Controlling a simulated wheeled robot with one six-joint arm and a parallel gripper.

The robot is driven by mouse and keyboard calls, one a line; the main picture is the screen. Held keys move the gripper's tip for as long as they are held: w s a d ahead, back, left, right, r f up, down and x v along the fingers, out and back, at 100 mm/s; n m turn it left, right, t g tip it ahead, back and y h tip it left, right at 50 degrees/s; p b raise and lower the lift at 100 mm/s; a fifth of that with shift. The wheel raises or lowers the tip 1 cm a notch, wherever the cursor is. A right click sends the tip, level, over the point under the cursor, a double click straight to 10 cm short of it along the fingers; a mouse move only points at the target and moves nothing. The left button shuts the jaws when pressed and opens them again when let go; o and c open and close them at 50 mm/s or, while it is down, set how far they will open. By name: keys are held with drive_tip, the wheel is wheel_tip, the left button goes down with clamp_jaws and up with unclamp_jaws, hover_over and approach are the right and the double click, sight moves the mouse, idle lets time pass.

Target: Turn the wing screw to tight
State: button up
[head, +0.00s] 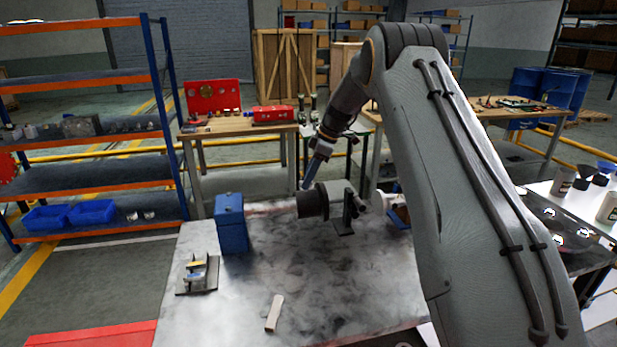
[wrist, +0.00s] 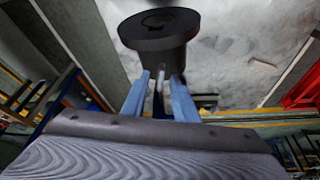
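The pump unit (head: 325,201), a dark cylinder with a grey body, stands on the worktable. My gripper (head: 307,185) reaches down to it from behind, with its blue fingers close to its upper left side. In the wrist view, a dark round flange (wrist: 160,28) on a short cylinder lies just beyond my fingertips. A thin grey upright piece, seemingly the wing screw (wrist: 159,80), shows between the two blue fingers. The fingers stand apart, with a gap seemingly on each side of this piece. I cannot make out the wing screw in the head view.
The worktable (head: 255,290) also bears a blue box (head: 231,223), a small metal fixture (head: 197,275) and a pale block (head: 274,313). The table's front middle is mostly clear. A shelf rack (head: 90,80) stands at left, and a wooden bench (head: 237,130) stands behind.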

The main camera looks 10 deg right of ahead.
drive_tip(key=shift+c, duration=0.3)
clamp_jaws()
